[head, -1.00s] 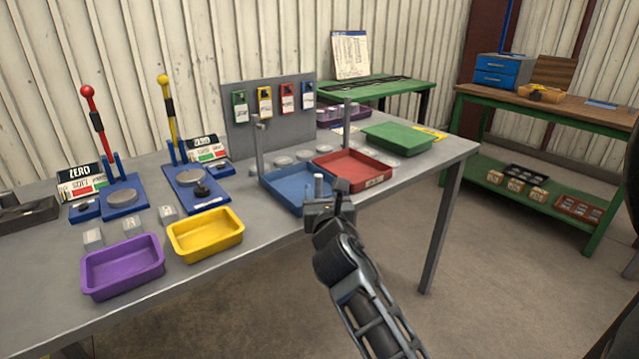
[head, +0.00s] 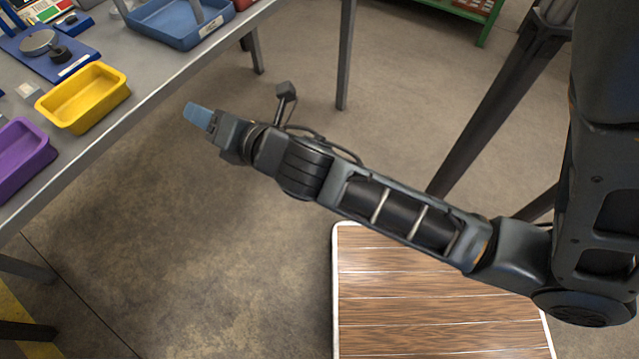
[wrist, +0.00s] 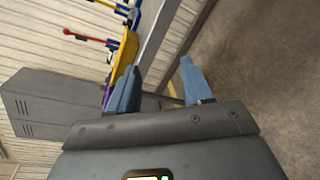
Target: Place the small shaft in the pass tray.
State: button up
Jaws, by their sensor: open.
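My gripper (head: 192,113) is out past the table's front edge, over the floor, apart from the tray and the cylinder. In the wrist view my gripper (wrist: 158,64) has its two blue fingers spread with nothing between them.
A yellow tray (head: 85,100) and a purple tray (head: 20,160) sit along the table's (head: 120,128) front edge. A blue lever stand (head: 45,48) is behind them. A grey cabinet (wrist: 50,105) shows in the wrist view. The floor below the gripper is clear.

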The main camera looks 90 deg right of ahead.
jog(key=s+a+f+m+t+y, duration=0.1)
jog(key=s+a+m+y, duration=0.55)
jog(key=a, duration=0.55)
jog(key=s+a+r+m+y, duration=0.3)
jog(key=s+a+m, duration=0.3)
jog(key=s+m, duration=0.5)
jog(key=shift+s+r+m+t, duration=0.35)
jog(key=shift+s+r, duration=0.1)
jog(key=shift+r, duration=0.25)
